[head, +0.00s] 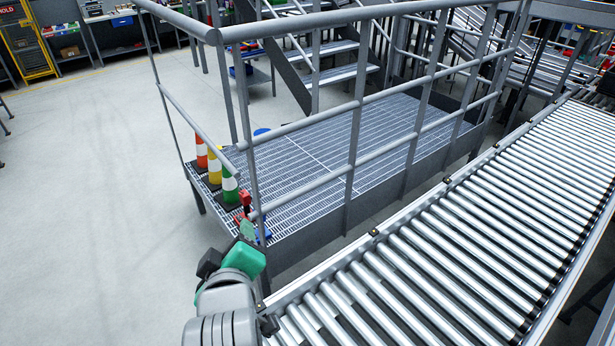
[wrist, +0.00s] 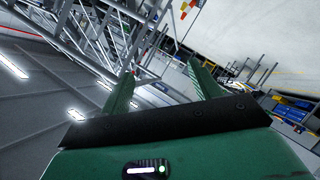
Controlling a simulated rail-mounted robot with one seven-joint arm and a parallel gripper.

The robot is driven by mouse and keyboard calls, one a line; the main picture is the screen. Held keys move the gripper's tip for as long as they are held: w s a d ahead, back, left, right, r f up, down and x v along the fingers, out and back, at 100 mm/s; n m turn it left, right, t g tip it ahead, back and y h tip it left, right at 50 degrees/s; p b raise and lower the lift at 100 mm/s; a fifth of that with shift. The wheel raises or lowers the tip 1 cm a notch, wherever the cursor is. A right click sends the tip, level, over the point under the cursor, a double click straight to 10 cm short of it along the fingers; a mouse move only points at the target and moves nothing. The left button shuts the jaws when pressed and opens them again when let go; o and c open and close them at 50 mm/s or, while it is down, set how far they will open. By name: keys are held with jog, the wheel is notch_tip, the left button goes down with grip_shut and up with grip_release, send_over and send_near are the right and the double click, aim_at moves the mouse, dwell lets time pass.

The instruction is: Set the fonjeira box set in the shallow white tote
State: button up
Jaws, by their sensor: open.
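My gripper (head: 247,231) is green and reaches up beside the near corner of the grated catwalk in the head view. In the wrist view its two green fingers (wrist: 163,84) stand wide apart with nothing between them. I cannot make out the fonjeira box set in either view. I cannot make out a shallow white tote either. Small red items (head: 245,198) and a blue item (head: 264,235) show near the catwalk corner, partly behind the railing and too small to identify.
A grey railing (head: 300,128) surrounds the grated deck (head: 335,140). Open floor (head: 90,200) lies left.

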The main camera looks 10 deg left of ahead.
jog(key=s+d+r+m+t+h, duration=0.1)
jog(key=s+d+r+m+t, duration=0.3)
jog(key=r, duration=0.6)
jog(key=s+d+r+m+t+h, duration=0.1)
jog(key=s+d+r+m+t, duration=0.3)
jog(key=d+r, duration=0.3)
jog(key=s+d+r+m+t+h, duration=0.2)
jog(key=s+d+r+m+t, duration=0.1)
jog(key=r, duration=1)
jog(key=s+d+m, duration=0.1)
jog(key=s+d, duration=0.1)
jog(key=s, duration=0.1)
jog(key=shift+d+t, duration=0.15)
jog(key=shift+t, duration=0.25)
jog(key=shift+r, duration=0.15)
